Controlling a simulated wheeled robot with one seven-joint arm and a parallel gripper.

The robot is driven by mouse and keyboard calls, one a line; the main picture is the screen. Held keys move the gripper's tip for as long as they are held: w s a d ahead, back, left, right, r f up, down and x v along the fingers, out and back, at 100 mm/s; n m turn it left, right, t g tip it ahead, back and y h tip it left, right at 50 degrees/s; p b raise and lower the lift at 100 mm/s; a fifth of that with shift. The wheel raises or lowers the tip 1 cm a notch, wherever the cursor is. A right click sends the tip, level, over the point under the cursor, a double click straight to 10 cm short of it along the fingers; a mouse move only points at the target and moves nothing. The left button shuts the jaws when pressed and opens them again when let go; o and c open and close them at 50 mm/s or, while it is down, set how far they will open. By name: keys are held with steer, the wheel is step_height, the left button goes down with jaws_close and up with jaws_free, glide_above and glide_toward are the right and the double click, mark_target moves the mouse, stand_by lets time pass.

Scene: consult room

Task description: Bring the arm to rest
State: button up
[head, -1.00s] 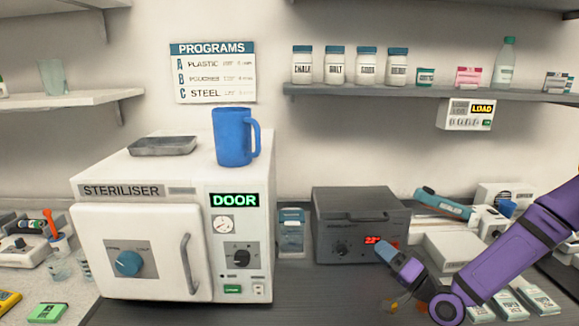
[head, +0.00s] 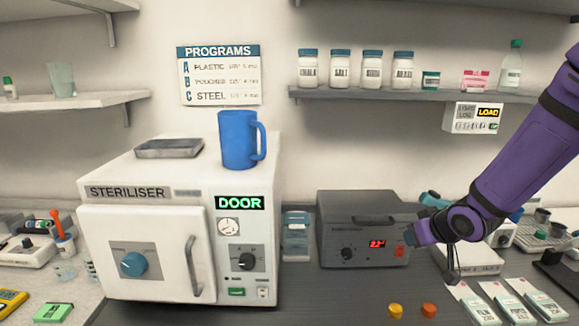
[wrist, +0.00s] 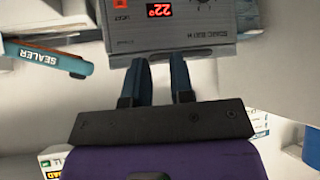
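My purple arm (head: 525,160) reaches in from the right of the head view. My gripper (head: 412,234) points left, in front of the right end of the dark grey box with the red display (head: 345,235). In the wrist view my gripper (wrist: 160,72) has its two blue-grey fingers apart, with a gap and nothing seen between them. The box's front, with its red "22°" display (wrist: 158,10), shows upside down beyond the fingertips. I cannot tell the exact distance to it.
The white steriliser (head: 95,230) stands left, with a blue mug (head: 237,140) and a metal tray (head: 169,148) on top. A yellow piece (head: 395,311) and an orange piece (head: 429,310) lie on the counter. Packets (head: 495,300) and a sealer (wrist: 48,57) are nearby.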

steer(key=s+d+r+m+h, duration=0.1)
steer(key=s+d+r+h, duration=0.15)
steer(key=s+r, duration=0.4)
steer(key=s+a+r+m+g, duration=0.1)
steer(key=s+r, duration=0.5)
steer(key=s, duration=0.4)
steer(key=s+a+r+m+g, duration=0.1)
steer(key=s+r+g, duration=0.1)
steer(key=s+r, duration=0.5)
steer(key=s, duration=0.4)
steer(key=shift+a, duration=0.1)
